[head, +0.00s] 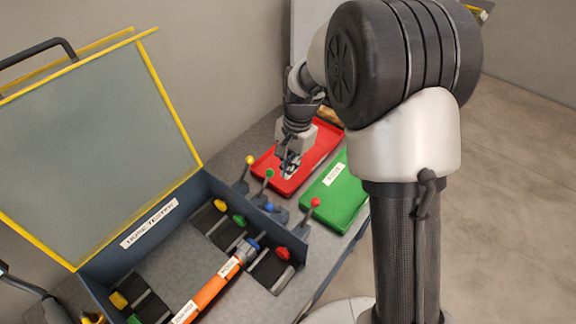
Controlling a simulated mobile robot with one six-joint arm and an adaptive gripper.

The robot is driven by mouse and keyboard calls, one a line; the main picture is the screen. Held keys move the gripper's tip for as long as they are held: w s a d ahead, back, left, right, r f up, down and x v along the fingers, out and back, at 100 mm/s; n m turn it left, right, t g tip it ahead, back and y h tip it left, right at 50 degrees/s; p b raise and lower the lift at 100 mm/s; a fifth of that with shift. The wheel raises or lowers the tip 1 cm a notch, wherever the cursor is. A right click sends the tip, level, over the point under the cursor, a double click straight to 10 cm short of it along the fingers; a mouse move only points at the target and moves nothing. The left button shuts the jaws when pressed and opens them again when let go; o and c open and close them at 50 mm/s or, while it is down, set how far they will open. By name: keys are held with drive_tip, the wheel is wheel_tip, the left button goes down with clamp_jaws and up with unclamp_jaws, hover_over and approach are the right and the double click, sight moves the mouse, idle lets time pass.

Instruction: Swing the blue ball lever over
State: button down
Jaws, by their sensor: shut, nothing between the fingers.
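The blue ball lever (269,207) sits in the row of levers along the right outer side of the open case. Its ball is low and leans left toward the case wall, while the yellow (250,160), green (269,173) and red (315,202) ball levers stand up higher. My gripper (290,168) points down over the red tray, shut and empty. It is behind the levers in the picture, apart from the blue ball. The foot of the blue lever is small and hard to make out.
The open case (102,265) labelled "HOSE TESTER" holds an orange hose (212,286) and coloured fittings. Its yellow-edged lid (90,140) stands up at the left. A red tray (324,145) and a green tray (345,202) lie right of the levers.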

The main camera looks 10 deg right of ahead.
drive_tip(key=s+a+f+b, duration=0.1)
drive_tip(key=a+f, duration=0.2)
drive_tip(key=f, duration=0.6)
drive_tip(key=shift+s+a+f+b, duration=0.15)
drive_tip(key=shift+s+f+b, duration=0.1)
drive_tip(key=shift+b, duration=0.05)
drive_tip(key=shift+s+a+f, duration=0.2)
drive_tip(key=shift+s+a, duration=0.25)
drive_tip(key=shift+a, duration=0.05)
drive_tip(key=shift+s+a+f, duration=0.2)
drive_tip(key=shift+s+a, duration=0.2)
drive_tip(key=shift+a, duration=0.05)
wheel_tip(320, 180, up, 13)
drive_tip(key=d+p, duration=0.2)
drive_tip(key=p, duration=0.1)
drive_tip(key=shift+w+d+p, duration=0.35)
drive_tip(key=shift+p, duration=0.05)
